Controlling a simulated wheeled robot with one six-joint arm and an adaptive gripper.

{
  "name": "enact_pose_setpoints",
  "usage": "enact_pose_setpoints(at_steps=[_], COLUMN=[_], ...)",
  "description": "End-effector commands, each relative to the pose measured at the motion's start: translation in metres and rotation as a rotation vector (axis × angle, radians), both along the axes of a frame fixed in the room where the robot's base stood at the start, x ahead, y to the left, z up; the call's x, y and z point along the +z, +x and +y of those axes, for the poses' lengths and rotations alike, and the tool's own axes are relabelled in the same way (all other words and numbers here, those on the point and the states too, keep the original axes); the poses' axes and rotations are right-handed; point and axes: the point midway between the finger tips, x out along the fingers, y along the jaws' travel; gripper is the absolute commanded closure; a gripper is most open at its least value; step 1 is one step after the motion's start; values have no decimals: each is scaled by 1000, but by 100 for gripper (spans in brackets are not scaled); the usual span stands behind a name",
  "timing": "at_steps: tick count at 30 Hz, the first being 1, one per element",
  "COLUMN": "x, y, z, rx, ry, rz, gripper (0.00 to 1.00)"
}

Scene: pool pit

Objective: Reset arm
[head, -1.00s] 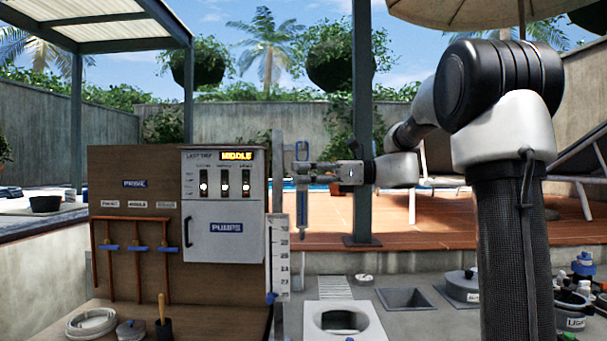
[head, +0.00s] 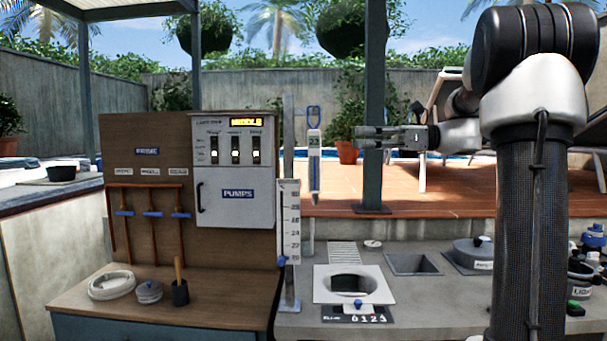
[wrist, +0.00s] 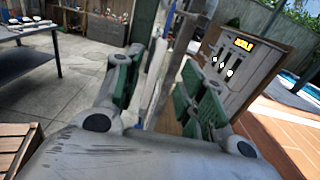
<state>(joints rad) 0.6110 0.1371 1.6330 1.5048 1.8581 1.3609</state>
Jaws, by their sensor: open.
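My gripper (head: 358,138) is in the air in the head view, right of the pump board and pointing left. Its fingers are apart and empty in the wrist view (wrist: 158,95). A blue-topped thermometer (head: 314,150) hangs upright just left of the fingertips, with a clear gap in the head view. My arm reaches in from the right side.
A white panel box (head: 236,195) with several switches, labelled PUMPS, is on a wooden board (head: 140,225). A white scale (head: 289,220) stands beside it. A post (head: 374,180) stands behind my gripper.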

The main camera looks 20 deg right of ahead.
Motion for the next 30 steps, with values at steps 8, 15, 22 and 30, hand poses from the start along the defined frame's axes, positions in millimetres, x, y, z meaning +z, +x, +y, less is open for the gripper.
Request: enact_pose_setpoints(at_steps=[8, 15, 22, 30], x=[-44, -202, -251, -249], y=[13, -88, -206, -251], z=[-16, -37, -58, -38], rx=[-78, 210, 938, 1193], ry=[-222, -1011, -1579, -1739], rz=[-189, -434, -889, -1186], gripper=[60, 60, 60, 60])
